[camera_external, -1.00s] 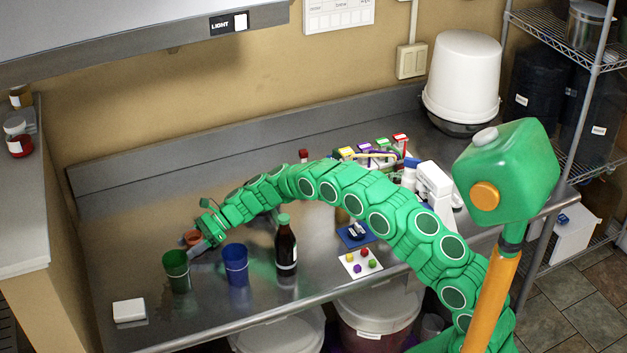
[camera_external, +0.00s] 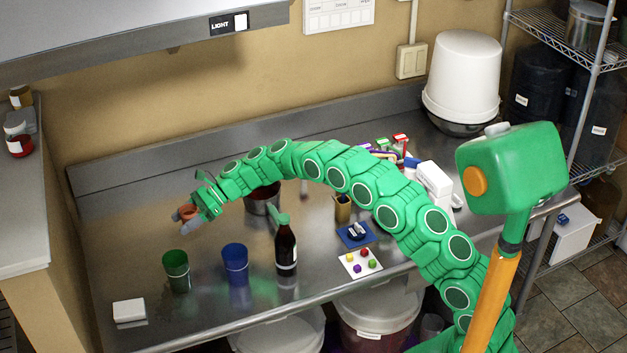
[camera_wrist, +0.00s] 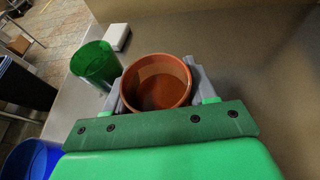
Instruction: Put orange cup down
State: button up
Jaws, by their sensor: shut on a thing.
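The orange cup (camera_wrist: 157,82) is between the two grey fingers of my gripper (camera_wrist: 160,88) in the wrist view, with its open top facing the camera. In the external view the small orange cup (camera_external: 187,212) shows at the end of my gripper (camera_external: 186,216), over the left part of the metal table (camera_external: 130,265). My gripper is shut on the cup. I cannot tell for sure whether the cup's base touches the table. The green cup (camera_external: 176,268) stands nearer the table's front edge, and it shows left of the orange cup in the wrist view (camera_wrist: 96,64).
A blue cup (camera_external: 235,265) and a dark bottle (camera_external: 286,247) stand right of the green cup. A white block (camera_external: 129,310) lies at the front left. A metal pot (camera_external: 262,199) is behind the bottle, under my arm. The table's far left is clear.

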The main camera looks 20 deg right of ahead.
notch_tip(320, 180, up, 11)
jog(key=w+d+m+t, duration=0.2)
jog(key=w+d, duration=0.4)
jog(key=d, duration=0.5)
jog(key=w+d+m+t, duration=0.25)
jog(key=w+d, duration=0.25)
jog(key=d, duration=0.6)
jog(key=w+d+m+t+h, duration=0.25)
jog(key=d+m+t, duration=0.2)
jog(key=d, duration=2.65)
jog(key=s+d+m+t+h, duration=0.2)
jog(key=s+d, duration=0.3)
jog(key=d, duration=0.6)
jog(key=s+d+m+t+h, duration=0.15)
jog(key=s+d, duration=0.35)
jog(key=d, duration=0.6)
jog(key=s+d+m+t+h, duration=0.25)
jog(key=s+d, duration=0.25)
jog(key=d, duration=0.7)
jog(key=shift+g, duration=0.3)
jog(key=shift+s+f, duration=0.2)
jog(key=shift+f, duration=5)
jog(key=shift+s+f, duration=0.2)
jog(key=shift+f, duration=5)
jog(key=shift+f, duration=0.15)
